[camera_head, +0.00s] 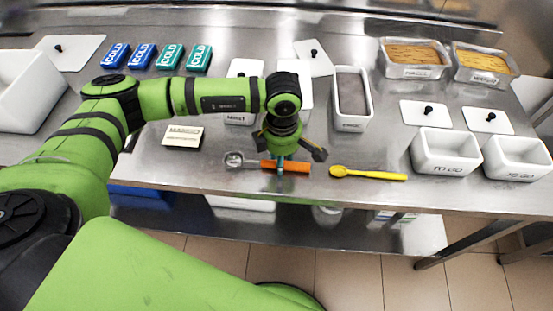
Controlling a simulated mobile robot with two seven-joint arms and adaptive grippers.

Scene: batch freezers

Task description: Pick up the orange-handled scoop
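The orange-handled scoop (297,166) lies on the steel counter near its front edge, its metal bowl to the left and its orange handle to the right. My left gripper (281,163) is over the handle, pointing down, and hides part of it. Its dark outer parts are spread to the sides, and a blue piece shows in front of the handle. Whether the fingers touch or grip the handle cannot be made out. My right gripper does not show.
A yellow spoon (368,174) lies just right of the scoop. A label card (183,136) lies to the left. White tubs (446,157) stand at the right, and a grey-filled tub (351,98) stands behind. Blue and green ICOLD packs (142,55) lie at the back left.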

